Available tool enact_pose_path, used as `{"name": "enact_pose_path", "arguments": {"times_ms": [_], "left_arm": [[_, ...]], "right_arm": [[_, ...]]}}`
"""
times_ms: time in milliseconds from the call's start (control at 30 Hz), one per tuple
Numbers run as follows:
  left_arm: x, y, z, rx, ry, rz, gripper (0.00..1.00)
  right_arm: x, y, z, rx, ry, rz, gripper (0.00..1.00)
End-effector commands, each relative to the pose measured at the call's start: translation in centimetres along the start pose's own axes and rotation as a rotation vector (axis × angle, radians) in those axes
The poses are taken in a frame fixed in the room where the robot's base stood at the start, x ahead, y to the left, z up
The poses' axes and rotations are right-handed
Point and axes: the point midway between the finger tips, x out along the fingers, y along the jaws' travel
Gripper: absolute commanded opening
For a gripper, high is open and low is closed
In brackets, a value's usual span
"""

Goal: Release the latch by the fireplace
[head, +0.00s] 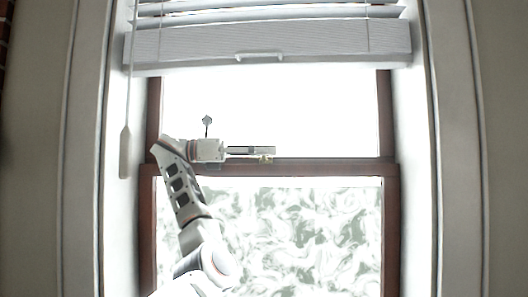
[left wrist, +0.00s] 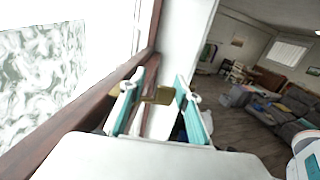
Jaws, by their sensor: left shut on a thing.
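A small brass latch (head: 267,159) sits on the middle rail of a brown-framed window in the head view. In the left wrist view the brass latch (left wrist: 158,95) shows between the two fingers. My left gripper (head: 268,150) reaches in from the left, level along the rail, with its fingertips at the latch. In the left wrist view my left gripper (left wrist: 160,98) has its teal-padded fingers on either side of the latch, closed on it. The latch's base is partly hidden by the fingers. My right gripper is in neither view.
The window's brown meeting rail (head: 340,168) runs just below the gripper. A raised white blind (head: 270,42) hangs above, with a wand (head: 125,150) at left. White side walls flank the recess. A room with a grey sofa (left wrist: 293,125) lies behind.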

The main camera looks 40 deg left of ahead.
Motion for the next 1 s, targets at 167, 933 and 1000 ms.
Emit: {"name": "enact_pose_path", "arguments": {"times_ms": [167, 933, 1000], "left_arm": [[0.1, 0.0, -0.1, 0.000, 0.001, 0.000, 0.35], [0.0, -0.1, 4.2, 0.001, -0.003, -0.002, 0.50], [0.0, -0.1, 5.4, 0.002, -0.002, -0.002, 0.50]], "right_arm": [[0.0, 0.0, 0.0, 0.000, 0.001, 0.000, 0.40], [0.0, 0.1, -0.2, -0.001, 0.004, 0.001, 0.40], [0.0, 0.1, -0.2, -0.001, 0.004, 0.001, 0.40]]}}
